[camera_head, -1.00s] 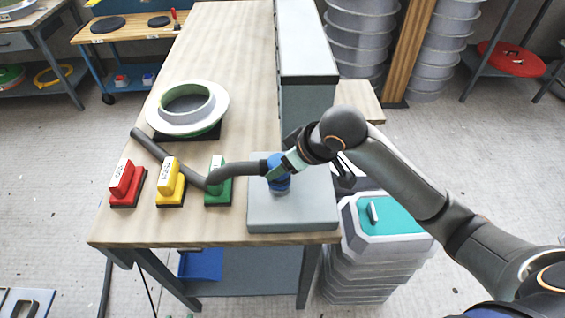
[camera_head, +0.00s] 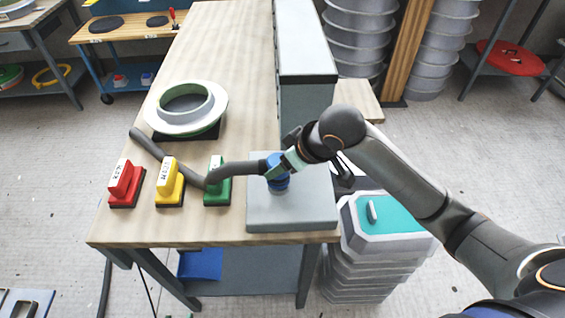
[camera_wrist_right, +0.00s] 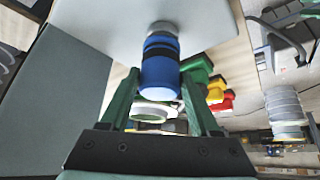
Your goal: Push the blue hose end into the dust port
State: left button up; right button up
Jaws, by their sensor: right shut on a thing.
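The blue hose end (camera_head: 277,181) is upright over the grey box at the table's near right corner. My right gripper (camera_head: 279,170) is shut on it, with green fingers on either side. In the right wrist view the blue hose end (camera_wrist_right: 160,66) lies between the fingers (camera_wrist_right: 160,92). Its far end meets the pale round dust port (camera_wrist_right: 163,27) on the grey face. I cannot tell how deep it sits in the port. The grey hose (camera_head: 235,168) runs left from the blue end across the table. My left gripper is not in view.
Red (camera_head: 126,183), yellow (camera_head: 170,184) and green (camera_head: 217,184) sanding blocks stand on the wooden table; the hose passes over the green one. A round flanged mould (camera_head: 187,106) lies behind them. A tall grey cabinet (camera_head: 307,60) stands behind the box.

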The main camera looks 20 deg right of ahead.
jog(key=shift+f, duration=0.55)
jog(key=o, duration=1.3)
jog(key=shift+o, duration=0.2)
jog(key=v, duration=1.2)
jog(key=shift+r, duration=0.25)
jog(key=shift+s, duration=0.15)
